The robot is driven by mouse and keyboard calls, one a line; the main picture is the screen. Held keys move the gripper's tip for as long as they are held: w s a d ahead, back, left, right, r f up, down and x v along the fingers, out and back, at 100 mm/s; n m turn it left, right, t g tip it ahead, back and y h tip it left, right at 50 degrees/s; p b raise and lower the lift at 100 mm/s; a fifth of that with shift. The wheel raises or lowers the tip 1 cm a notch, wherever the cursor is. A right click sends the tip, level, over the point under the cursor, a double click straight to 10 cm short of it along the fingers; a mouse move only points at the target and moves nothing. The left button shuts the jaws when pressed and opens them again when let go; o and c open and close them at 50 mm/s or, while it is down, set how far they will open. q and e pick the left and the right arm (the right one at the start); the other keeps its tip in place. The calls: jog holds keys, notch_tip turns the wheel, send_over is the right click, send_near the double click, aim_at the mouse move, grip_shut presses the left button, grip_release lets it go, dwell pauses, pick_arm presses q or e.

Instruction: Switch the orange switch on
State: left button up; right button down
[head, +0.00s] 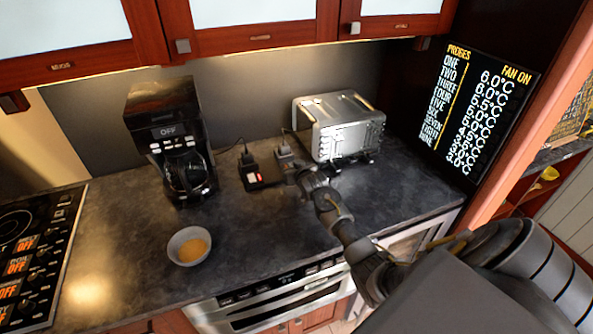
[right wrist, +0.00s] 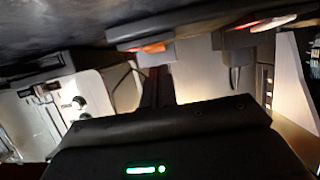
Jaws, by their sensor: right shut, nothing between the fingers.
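A black switch box (head: 263,176) sits on the counter between the coffee maker and the toaster oven, with plugs and cables at its back. A red-and-white lit switch shows on its left part. In the right wrist view, which looks upside down, the orange switch (right wrist: 148,48) shows as a small orange patch, and the lit red switch (right wrist: 268,22) is farther right. My right gripper (head: 292,172) is shut and empty at the right end of the box, covering part of it. Whether it touches the orange switch I cannot tell. My left gripper is out of view.
The coffee maker (head: 170,140) stands left of the box and the toaster oven (head: 340,125) stands behind and right of my gripper. A bowl (head: 176,258) with yellow contents is in front. The cooktop (head: 38,250) is at far left.

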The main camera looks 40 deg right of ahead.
notch_tip(320, 180, up, 5)
jog(key=p, duration=0.4)
jog(key=s+a+b, duration=0.3)
jog(key=s+b, duration=0.1)
jog(key=s, duration=0.6)
jog(key=shift+f, duration=0.1)
